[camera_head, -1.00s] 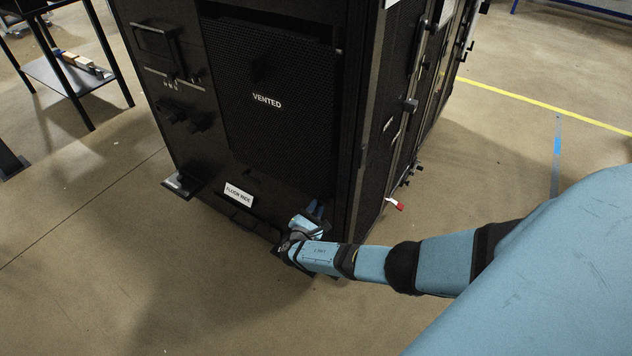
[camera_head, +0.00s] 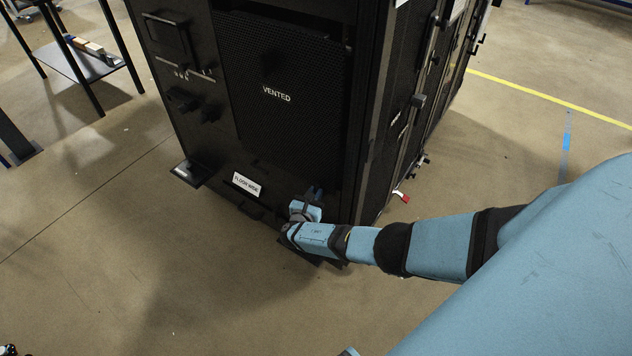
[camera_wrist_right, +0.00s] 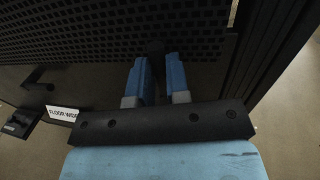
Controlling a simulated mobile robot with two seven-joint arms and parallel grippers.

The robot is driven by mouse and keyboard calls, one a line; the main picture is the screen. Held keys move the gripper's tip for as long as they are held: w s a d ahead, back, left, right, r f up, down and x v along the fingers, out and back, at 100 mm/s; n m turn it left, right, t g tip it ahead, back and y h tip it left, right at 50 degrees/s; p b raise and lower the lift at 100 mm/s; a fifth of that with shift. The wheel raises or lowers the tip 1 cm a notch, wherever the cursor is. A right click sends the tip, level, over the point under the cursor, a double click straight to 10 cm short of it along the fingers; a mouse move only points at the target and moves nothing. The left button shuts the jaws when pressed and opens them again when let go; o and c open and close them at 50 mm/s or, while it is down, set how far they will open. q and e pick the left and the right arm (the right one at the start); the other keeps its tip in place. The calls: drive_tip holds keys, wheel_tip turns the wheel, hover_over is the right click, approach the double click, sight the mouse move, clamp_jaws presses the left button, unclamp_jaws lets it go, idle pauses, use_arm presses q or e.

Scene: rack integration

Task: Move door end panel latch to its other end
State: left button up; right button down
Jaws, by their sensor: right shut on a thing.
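The door end panel of the black rack stands upright, with a mesh area marked VENTED (camera_head: 276,94) and a white label reading FLOOR SIDE (camera_head: 246,184) low down. My right gripper (camera_head: 314,193) is at the panel's lower right corner. In the right wrist view its blue fingers (camera_wrist_right: 157,68) are close together around a small dark piece (camera_wrist_right: 156,48), which looks like the latch. The fingers and the dark surface hide most of it. The label also shows in the right wrist view (camera_wrist_right: 62,114). My left gripper is not recognisable in view.
A dark bracket (camera_head: 190,173) sticks out at the rack's lower left. Handles and knobs (camera_head: 418,100) line its right side. A small table (camera_head: 75,64) stands at the far left. The floor in front of the rack is clear.

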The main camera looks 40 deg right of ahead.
drive_tip(key=shift+w, duration=0.1)
idle(0.3)
use_arm(q)
drive_tip(key=shift+r, duration=0.1)
use_arm(e)
drive_tip(key=c, duration=1.1)
unclamp_jaws()
use_arm(q)
drive_tip(key=shift+r+p, duration=0.35)
drive_tip(key=shift+p, duration=0.65)
use_arm(e)
drive_tip(key=v, duration=1.3)
drive_tip(key=shift+s+a, duration=0.25)
drive_tip(key=shift+a, duration=0.05)
use_arm(q)
drive_tip(key=shift+a, duration=0.15)
use_arm(e)
drive_tip(key=shift+f, duration=0.1)
